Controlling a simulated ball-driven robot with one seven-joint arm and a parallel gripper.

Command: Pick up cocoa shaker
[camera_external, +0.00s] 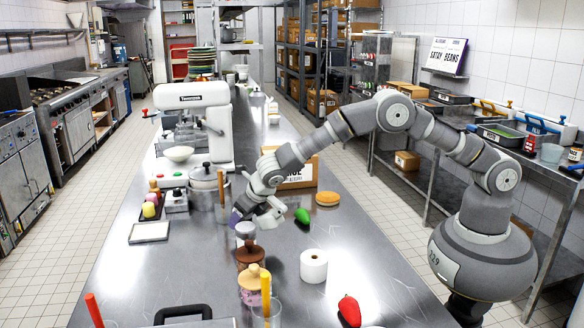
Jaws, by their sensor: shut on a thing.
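My gripper (254,211) reaches down over the middle of the steel counter (335,228). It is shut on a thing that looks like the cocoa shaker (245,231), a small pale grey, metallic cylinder. The fingers and the crowded objects hide part of the grip, and the exact contact is too small to make out. The shaker appears upright, just behind a brown lidded jar (250,254). I cannot tell whether it is clear of the counter.
A white paper roll (313,266), a red pepper (349,310), a green pepper (302,216) and a bun (327,198) lie to the right. A pot (204,193) and a white mixer (192,97) stand behind left. Another jar (258,283) is in front. The left-front counter has free room.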

